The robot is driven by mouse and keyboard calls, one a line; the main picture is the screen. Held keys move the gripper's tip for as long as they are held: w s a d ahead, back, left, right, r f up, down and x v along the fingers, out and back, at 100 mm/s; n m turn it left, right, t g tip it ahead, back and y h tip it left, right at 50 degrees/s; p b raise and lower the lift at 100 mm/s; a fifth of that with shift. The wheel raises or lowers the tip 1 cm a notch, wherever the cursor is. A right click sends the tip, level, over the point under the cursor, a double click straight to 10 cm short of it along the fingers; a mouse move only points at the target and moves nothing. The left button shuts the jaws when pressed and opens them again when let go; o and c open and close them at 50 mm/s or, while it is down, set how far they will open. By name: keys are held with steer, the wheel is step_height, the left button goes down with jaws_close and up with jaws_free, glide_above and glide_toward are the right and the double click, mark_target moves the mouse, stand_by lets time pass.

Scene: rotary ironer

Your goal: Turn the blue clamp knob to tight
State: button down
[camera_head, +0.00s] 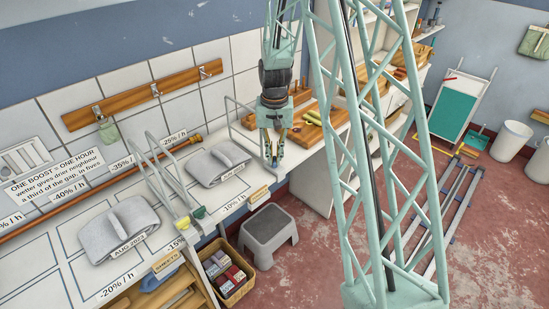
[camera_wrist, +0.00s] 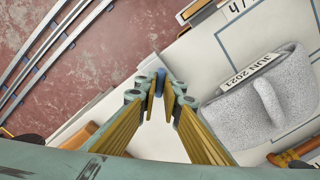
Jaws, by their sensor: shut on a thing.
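My gripper (camera_head: 272,162) points down at the right part of the white worktop in the head view. In the wrist view my gripper (camera_wrist: 160,96) has its two yellow-lined fingers closing in at the tips on a small blue piece, the blue clamp knob (camera_wrist: 161,78). Only a narrow part of the knob shows between the fingertips, so its turn position cannot be told. In the head view the knob is too small or hidden by the fingers.
A grey pad labelled JUN 2021 (camera_head: 217,162) lies left of my gripper; it also shows in the wrist view (camera_wrist: 270,105). Another grey pad (camera_head: 118,228) lies farther left. Wooden trays (camera_head: 325,125) stand behind. A grey stool (camera_head: 268,233) and a basket (camera_head: 230,278) are below.

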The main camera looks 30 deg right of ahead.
mark_target(274, 159)
steer(key=c, duration=2.8)
jaws_free()
steer(key=shift+r, duration=0.15)
steer(key=shift+r, duration=5.85)
steer(key=o, duration=0.5)
steer(key=shift+o, duration=0.9)
steer(key=shift+n, duration=0.3)
